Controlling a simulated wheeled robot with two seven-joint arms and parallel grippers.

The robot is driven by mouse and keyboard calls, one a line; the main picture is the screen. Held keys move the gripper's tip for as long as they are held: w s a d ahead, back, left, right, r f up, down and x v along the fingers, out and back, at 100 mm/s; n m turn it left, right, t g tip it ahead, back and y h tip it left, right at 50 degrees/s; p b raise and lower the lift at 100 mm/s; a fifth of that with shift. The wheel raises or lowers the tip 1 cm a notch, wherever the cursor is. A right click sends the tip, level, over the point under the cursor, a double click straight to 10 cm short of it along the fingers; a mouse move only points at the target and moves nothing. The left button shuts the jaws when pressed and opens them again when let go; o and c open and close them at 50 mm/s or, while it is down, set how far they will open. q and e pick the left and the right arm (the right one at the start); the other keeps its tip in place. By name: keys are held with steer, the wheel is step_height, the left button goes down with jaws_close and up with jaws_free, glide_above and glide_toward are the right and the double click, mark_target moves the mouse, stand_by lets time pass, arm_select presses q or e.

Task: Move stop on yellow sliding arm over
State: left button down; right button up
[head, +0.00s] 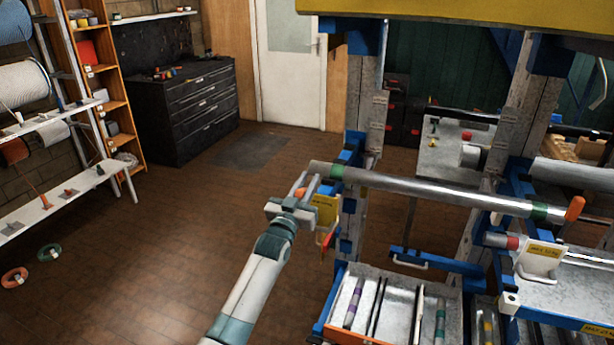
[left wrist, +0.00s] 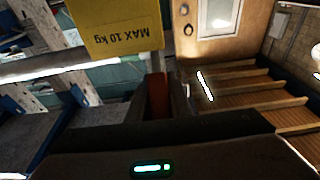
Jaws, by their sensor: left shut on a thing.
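My left gripper (head: 304,190) is at the near left end of a long metal bar (head: 430,188) in the head view. It is shut on a small orange stop (head: 300,192); in the left wrist view the orange-red stop (left wrist: 158,96) stands between the two fingers. A yellow plate (head: 326,211) hangs just right of the gripper; in the left wrist view this plate (left wrist: 118,27) reads MAX 10 kg. Another orange stop (head: 574,209) stands up at the bar's right end. My right gripper is not in view.
Blue brackets on upright posts (head: 362,150) carry the bar. A metal tray (head: 390,300) with several rods lies below. A second yellow plate (head: 545,254) is at the right. A black drawer cabinet (head: 190,105) stands back left. The wooden floor at left is mostly clear.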

arm_select(q)
steer(key=shift+w+r+p, duration=0.1)
steer(key=shift+r+p, duration=0.1)
steer(key=shift+p, duration=0.15)
steer(key=shift+g, duration=0.3)
steer(key=c, duration=1.6)
jaws_free()
steer(key=shift+f, duration=0.15)
steer(key=shift+b+v, duration=0.4)
steer(key=shift+v, duration=0.55)
steer(key=shift+b+v, duration=2.3)
steer(key=shift+v, duration=5.4)
steer(key=shift+d, duration=0.1)
